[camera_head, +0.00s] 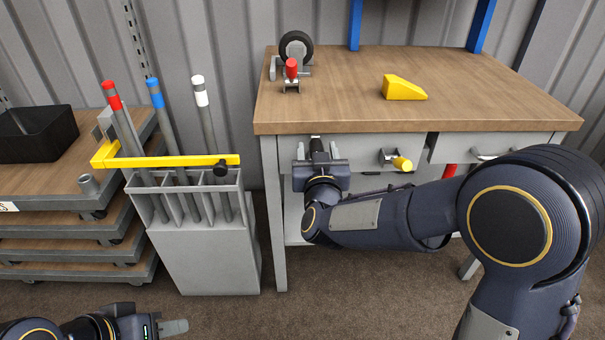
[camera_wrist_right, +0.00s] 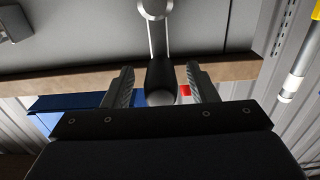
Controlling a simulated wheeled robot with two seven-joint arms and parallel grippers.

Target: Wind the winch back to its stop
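A crank-like part with a silver arm (camera_wrist_right: 158,35) and a round black grip (camera_wrist_right: 161,80) shows in the right wrist view, at the grey front under the bench's wooden edge. I take it for the winch's handle; no drum or stop can be made out. My right gripper (camera_head: 319,152) is at this front, its fingers on either side of the black grip (camera_head: 317,146). In the right wrist view the gripper (camera_wrist_right: 160,88) is open, with a visible gap on both sides of the grip. My left gripper (camera_head: 172,327) is low at the bottom left, away from the bench; its fingers are unclear.
A yellow knob (camera_head: 402,163) sticks out of the bench front right of my right gripper. A grey rack (camera_head: 205,255) with a yellow bar (camera_head: 180,161) holds colour-tipped poles at left.

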